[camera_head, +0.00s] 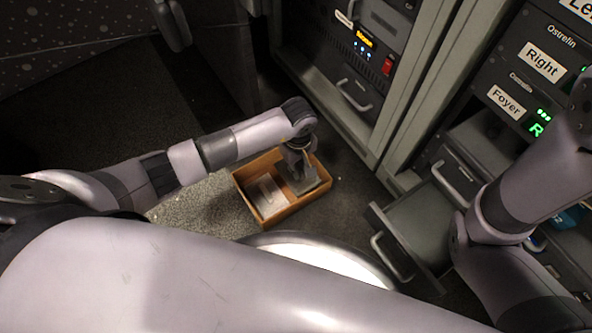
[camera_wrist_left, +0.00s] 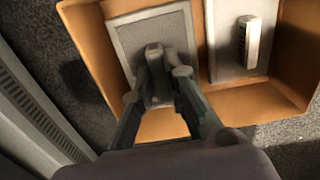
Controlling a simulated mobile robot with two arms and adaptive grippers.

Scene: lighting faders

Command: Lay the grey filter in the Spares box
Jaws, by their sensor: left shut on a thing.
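An open orange-brown box (camera_head: 296,208) stands on the floor in the head view. Its walls also show in the wrist view (camera_wrist_left: 88,32). My left gripper (camera_head: 298,174) reaches down into the box's right part. It is shut on the grey filter (camera_wrist_left: 130,38), a flat grey panel with a pale edge, which also shows in the head view (camera_head: 314,182). The filter lies within the box walls, roughly level; I cannot tell whether it touches the bottom. The gripper (camera_wrist_left: 162,65) hides its middle. My right gripper is not in view.
A pale panel with a raised handle (camera_head: 268,196) lies in the box's left part, beside the filter. Dark equipment racks (camera_head: 350,60) stand behind the box. An open grey drawer (camera_head: 415,222) juts out to its right. Speckled floor (camera_head: 200,203) is clear at the left.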

